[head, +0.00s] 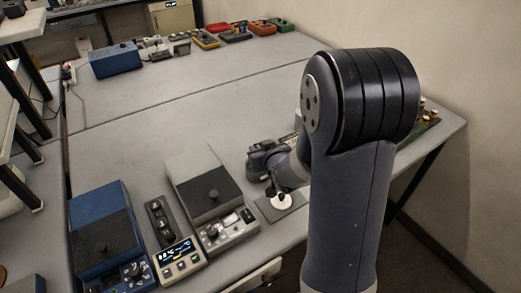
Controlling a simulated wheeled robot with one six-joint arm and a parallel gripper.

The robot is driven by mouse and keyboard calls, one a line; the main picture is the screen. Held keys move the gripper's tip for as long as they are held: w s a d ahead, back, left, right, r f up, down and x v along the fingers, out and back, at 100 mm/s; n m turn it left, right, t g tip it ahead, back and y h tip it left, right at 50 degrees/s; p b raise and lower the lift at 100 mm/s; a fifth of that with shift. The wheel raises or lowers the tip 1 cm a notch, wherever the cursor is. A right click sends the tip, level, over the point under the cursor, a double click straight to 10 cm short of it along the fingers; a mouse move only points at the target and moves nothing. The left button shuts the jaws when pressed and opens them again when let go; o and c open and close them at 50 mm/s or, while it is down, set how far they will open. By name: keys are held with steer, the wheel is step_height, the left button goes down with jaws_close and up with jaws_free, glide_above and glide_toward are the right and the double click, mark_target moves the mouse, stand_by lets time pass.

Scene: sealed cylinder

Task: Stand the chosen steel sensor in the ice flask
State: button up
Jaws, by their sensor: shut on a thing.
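My gripper (279,190) is low over the front right of the near grey table, just in front of my arm's large dark joint. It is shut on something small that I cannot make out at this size. Right below it is a white round top (284,202) on a dark grey square mat (280,211). This may be the ice flask, but the gripper covers part of it. I cannot tell whether the held thing touches it. No steel sensor can be clearly told apart.
Left of the mat stand a grey box instrument (205,187), a small unit with a lit display (180,258) and a blue instrument (102,236). Another blue box (116,61) and several coloured meters (235,33) stand at the back. The table's middle is clear. My arm hides its right part.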

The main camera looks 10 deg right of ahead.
steer(key=shift+f+b, duration=0.3)
steer(key=o, duration=1.1)
steer(key=shift+r, duration=0.1)
steer(key=shift+c, duration=0.2)
steer(key=shift+r, duration=0.1)
steer(key=shift+s+r+p, duration=0.1)
steer(key=shift+r+p, duration=0.05)
steer(key=shift+p, duration=0.2)
steer(key=v, duration=1.1)
steer(key=shift+s, duration=0.35)
